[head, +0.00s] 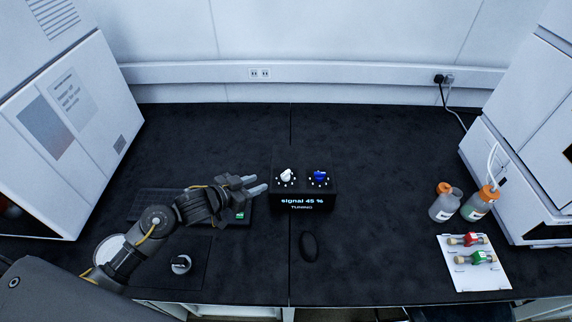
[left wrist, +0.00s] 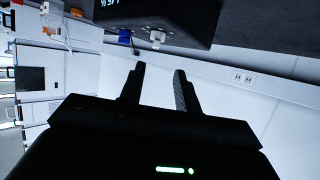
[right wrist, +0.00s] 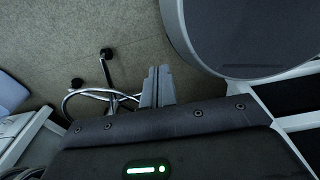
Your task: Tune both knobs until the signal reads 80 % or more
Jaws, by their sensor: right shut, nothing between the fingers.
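A black tuning box (head: 303,192) stands mid-bench, its front display reading "signal 45 %" and "TUNING". A white knob (head: 286,175) is on its top at the left and a blue knob (head: 319,176) at the right. Both knobs also show at the top of the left wrist view, white (left wrist: 157,38) and blue (left wrist: 125,37). My left gripper (head: 262,184) is just left of the box, apart from the white knob, its fingers (left wrist: 158,72) open and empty. My right gripper (right wrist: 158,72) is away from the bench, shut and empty above the floor; the head view does not show it.
A black mouse (head: 310,247) lies in front of the box. At right are a white board (head: 476,280) with red and green fittings and two orange-capped bottles (head: 445,205) (head: 478,205). A dark pad with a round knob-like thing (head: 181,264) lies near my left arm. The bench behind the box is clear.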

